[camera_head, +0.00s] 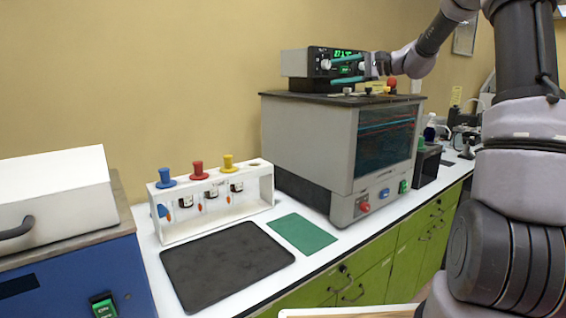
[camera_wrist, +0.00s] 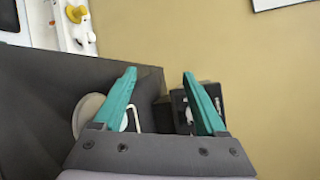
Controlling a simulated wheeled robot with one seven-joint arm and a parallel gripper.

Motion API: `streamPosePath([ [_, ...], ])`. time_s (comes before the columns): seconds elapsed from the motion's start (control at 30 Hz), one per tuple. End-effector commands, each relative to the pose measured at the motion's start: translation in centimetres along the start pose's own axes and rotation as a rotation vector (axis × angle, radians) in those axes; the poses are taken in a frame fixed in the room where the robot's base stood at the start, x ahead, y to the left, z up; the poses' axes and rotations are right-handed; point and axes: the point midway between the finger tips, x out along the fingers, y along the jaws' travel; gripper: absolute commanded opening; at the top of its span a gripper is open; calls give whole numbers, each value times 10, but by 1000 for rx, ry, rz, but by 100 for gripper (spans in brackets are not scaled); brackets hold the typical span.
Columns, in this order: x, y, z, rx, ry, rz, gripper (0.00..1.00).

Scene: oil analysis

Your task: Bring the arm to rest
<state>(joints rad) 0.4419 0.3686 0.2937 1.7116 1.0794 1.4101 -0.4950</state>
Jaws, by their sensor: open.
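My gripper (camera_head: 333,71) is at the end of my raised arm, above the large grey machine. Its two teal fingers are apart with nothing between them. In the wrist view my gripper (camera_wrist: 160,73) points toward the tan wall, over the machine's dark top (camera_wrist: 60,100). A black control box (camera_head: 300,63) with a green display sits on the machine, right by the fingers. In the head view the fingers cover part of its front. In the wrist view the box (camera_wrist: 180,108) shows partly behind the right finger. I cannot tell whether they touch.
The grey machine (camera_head: 310,140) has a dark window. Left of it stand a white rack (camera_head: 205,225) with blue, red and yellow plugs, a black mat (camera_head: 225,262), a green mat (camera_head: 302,233) and a blue-and-white box (camera_head: 60,205). Green cabinets (camera_head: 400,260) are below the counter.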

Motion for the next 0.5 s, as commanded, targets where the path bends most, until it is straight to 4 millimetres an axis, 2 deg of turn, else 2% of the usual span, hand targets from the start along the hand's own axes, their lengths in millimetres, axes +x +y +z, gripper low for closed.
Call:
streamPosePath([
  [0.03,3,8,28,-37,10,76,74],
  [0.17,-5,43,88,-129,60,284,74],
  [0.23,-15,62,116,-182,95,385,74],
  [0.37,-44,97,163,-287,170,550,74],
  [0.5,-84,132,203,-408,261,696,74],
])
